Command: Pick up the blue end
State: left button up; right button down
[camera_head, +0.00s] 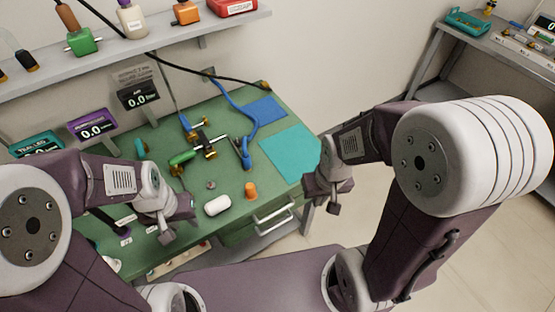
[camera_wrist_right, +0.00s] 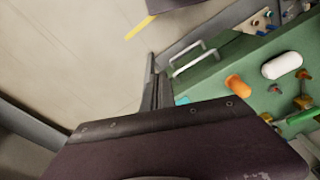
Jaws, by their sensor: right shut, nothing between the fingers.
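A blue hose (camera_head: 252,122) lies in a curve on the green bench top. One blue end (camera_head: 245,155) of it lies near the middle of the bench, beside a dark clip-like part. Another blue piece (camera_head: 186,123) is near a brass and black valve assembly (camera_head: 207,143). My left gripper (camera_head: 168,234) is over the front left of the bench; its fingers are too small to read. My right gripper (camera_head: 331,207) is shut and empty, off the bench's right front corner, apart from the hose. Its fingers show in the right wrist view (camera_wrist_right: 155,85).
A white capsule-shaped piece (camera_head: 217,205) and an orange cylinder (camera_head: 250,190) lie near the front edge. A teal mat (camera_head: 290,152) and a blue mat (camera_head: 265,109) lie at right. Displays (camera_head: 138,95) stand behind. Drawer handles (camera_head: 272,212) jut from the front.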

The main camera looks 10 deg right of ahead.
aim_at(246, 161)
jog(key=i+l+u, duration=0.1)
jog(key=l+u, duration=0.2)
jog(key=u, duration=0.15)
jog(key=l+u, duration=0.3)
jog(key=u, duration=0.2)
jog(key=l+u, duration=0.7)
jog(key=u, duration=0.25)
jog(key=k+l+u, duration=0.1)
jog(key=l+u, duration=0.15)
jog(key=u, duration=0.2)
